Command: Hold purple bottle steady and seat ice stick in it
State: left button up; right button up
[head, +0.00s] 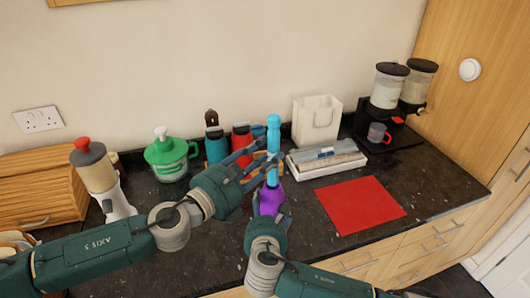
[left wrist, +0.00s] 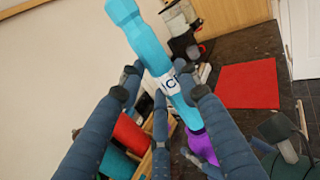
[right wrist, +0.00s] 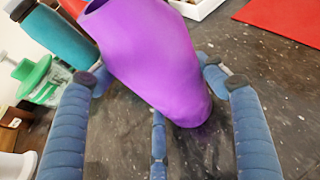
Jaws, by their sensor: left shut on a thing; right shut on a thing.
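The light-blue ice stick (head: 273,133) stands near upright in my left gripper (head: 266,161), whose fingers are shut around its middle. In the left wrist view the ice stick (left wrist: 150,50) has a white label, and its lower end meets the purple bottle (left wrist: 202,147). The purple bottle (head: 270,199) is on the counter directly below the stick. I cannot tell whether the stick's tip is inside the mouth or just over it. My right gripper (head: 268,218) is shut on the bottle. The bottle's body (right wrist: 150,60) fills the middle of the right wrist view.
Blue (head: 215,146) and red (head: 241,138) bottles stand close behind the left gripper. A green-lidded jug (head: 168,158) and blender (head: 97,170) are at left. A white tray (head: 327,161) lies behind, and a red mat (head: 358,205) lies flat to the right.

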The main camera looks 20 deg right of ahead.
aim_at(268, 175)
pick_arm(q)
jog(key=shift+f, duration=2.7)
jog(key=shift+f, duration=0.65)
jog(key=shift+f, duration=0.5)
jog(key=shift+r, duration=0.1)
jog(key=shift+d+r, duration=0.1)
jog(key=shift+r, duration=0.25)
notch_tip(268, 175, up, 7)
dwell(0.6)
dwell(0.5)
jog(key=shift+f, duration=0.25)
dwell(0.9)
jog(key=shift+f, duration=0.3)
